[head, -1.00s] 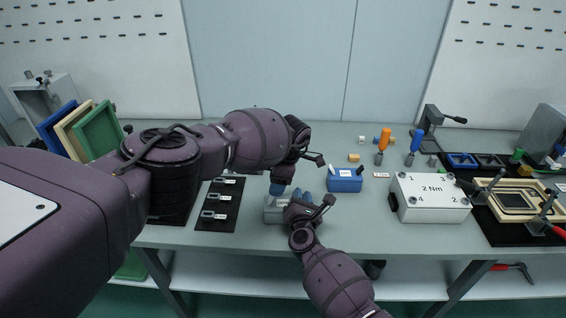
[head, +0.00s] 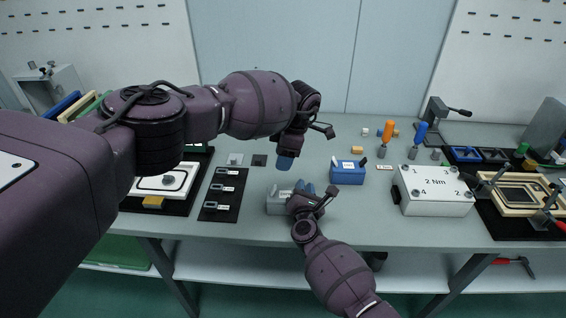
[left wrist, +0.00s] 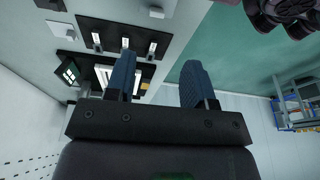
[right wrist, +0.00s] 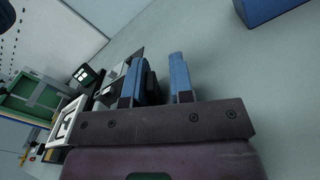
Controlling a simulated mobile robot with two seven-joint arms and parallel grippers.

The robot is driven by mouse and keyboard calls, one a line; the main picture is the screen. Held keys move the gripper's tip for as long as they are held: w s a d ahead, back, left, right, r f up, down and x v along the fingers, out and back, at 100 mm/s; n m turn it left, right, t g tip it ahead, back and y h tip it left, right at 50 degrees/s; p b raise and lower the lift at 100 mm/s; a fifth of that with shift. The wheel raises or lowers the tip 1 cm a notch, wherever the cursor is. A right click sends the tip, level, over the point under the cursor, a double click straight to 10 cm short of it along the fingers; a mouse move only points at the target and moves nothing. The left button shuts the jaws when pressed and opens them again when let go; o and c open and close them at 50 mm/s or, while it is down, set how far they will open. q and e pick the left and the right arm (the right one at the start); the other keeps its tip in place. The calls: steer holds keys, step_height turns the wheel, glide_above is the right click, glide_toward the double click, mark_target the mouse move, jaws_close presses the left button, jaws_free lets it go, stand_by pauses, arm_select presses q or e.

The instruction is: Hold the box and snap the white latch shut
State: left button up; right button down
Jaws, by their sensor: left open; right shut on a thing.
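A grey box (head: 279,203) with a white label sits near the table's front edge in the head view. My right gripper (head: 307,189) is at its right end, partly hiding it, and is shut on it. The blue fingers show close together in the right wrist view (right wrist: 163,80). My left gripper (head: 286,163) points down above and behind the grey box, apart from it. It is open and empty in the left wrist view (left wrist: 158,80). I cannot make out a white latch clearly.
A black mat with several small labelled parts (head: 222,194) lies left of the grey box. A white box marked 2 Nm (head: 434,191) stands at the right, with screwdrivers (head: 386,138) behind it. The table between the grey box and the back wall is mostly clear.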

mark_target(275, 187)
arm_select(q)
steer(key=a+f+h, duration=0.1)
steer(key=f, duration=0.3)
steer(key=f+h, duration=0.1)
steer(key=f, duration=0.3)
steer(key=a+f, duration=0.1)
steer(key=f, duration=0.2)
steer(key=shift+w+a+f+h, duration=0.25)
steer(key=shift+a+f+h, duration=0.05)
steer(key=shift+f+h, duration=0.1)
stand_by(0.3)
